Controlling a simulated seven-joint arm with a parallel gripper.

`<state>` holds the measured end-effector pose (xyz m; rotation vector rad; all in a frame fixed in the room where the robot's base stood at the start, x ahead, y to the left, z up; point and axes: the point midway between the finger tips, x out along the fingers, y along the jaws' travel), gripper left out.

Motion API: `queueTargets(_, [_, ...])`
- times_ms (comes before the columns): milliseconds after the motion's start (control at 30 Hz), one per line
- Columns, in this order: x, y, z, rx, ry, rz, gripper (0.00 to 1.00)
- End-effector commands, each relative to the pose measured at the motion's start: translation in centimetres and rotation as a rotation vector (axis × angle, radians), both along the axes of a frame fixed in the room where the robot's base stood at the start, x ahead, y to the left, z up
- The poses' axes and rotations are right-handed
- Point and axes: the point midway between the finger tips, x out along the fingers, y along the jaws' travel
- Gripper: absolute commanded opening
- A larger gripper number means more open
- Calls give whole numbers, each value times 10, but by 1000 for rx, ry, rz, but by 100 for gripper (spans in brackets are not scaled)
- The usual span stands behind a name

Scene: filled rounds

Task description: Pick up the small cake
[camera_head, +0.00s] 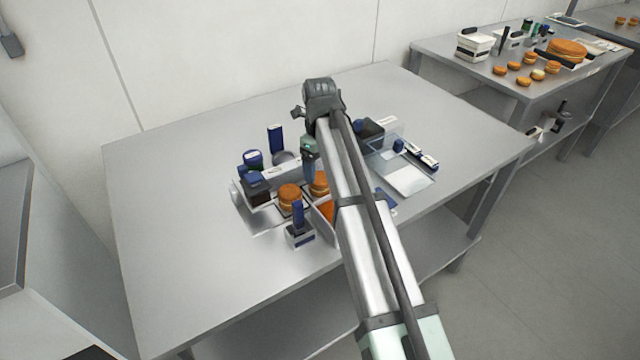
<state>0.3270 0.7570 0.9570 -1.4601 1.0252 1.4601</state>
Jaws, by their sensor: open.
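Two small orange-brown round cakes stand near the front middle of the grey table. One small cake (289,194) shows whole, with a pale band round its middle. The other cake (318,184) is just to its right, partly hidden by my arm. My gripper (309,176) hangs from the arm just above and between these cakes, nearer the right one. It is open. Its fingers are small and partly hidden, and I cannot tell whether they touch a cake.
A clear tray (410,181) lies right of my arm. The table's left side (165,230) is clear. Another table (440,55) with several cakes stands back right.

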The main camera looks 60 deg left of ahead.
Motion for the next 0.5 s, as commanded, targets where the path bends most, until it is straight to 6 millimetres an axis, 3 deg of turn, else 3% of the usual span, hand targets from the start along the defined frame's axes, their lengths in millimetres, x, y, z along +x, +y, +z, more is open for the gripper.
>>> queueTargets(233, [0,-1,-11,0,0,0,78])
queueTargets(500, [-1,-3,-45,-1,1,0,78])
